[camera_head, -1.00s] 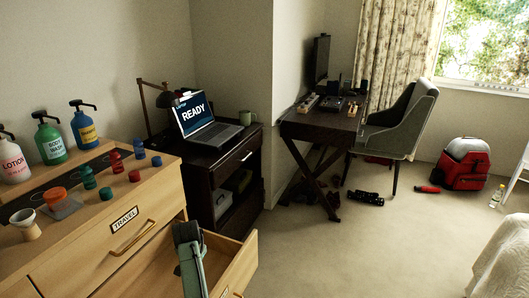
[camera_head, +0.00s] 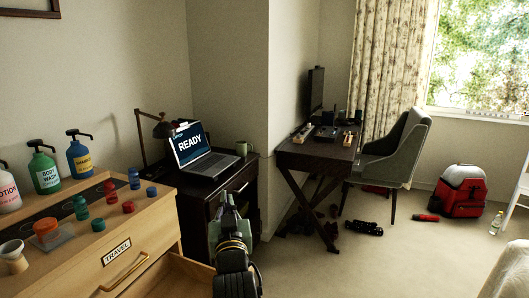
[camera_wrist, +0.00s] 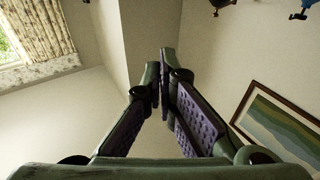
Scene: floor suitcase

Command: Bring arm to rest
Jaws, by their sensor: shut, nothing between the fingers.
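My gripper (camera_wrist: 163,62) is shut and empty in the wrist view, its two green fingers with purple pads meeting at the tips. In the head view my arm is raised at the lower middle, with the green gripper (camera_head: 228,208) at its upper end. It appears in front of the dark cabinet (camera_head: 196,222) and to the right of the wooden dresser (camera_head: 150,225). No object hangs from the fingers.
The dresser's drawer (camera_head: 172,278) is open beside my arm. Pump bottles (camera_head: 80,157) and small caps stand on the dresser. A laptop (camera_head: 190,145) sits on the cabinet. A desk (camera_head: 318,155), chair (camera_head: 403,150) and red backpack (camera_head: 461,192) stand farther right. Carpet (camera_head: 350,265) is open at centre right.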

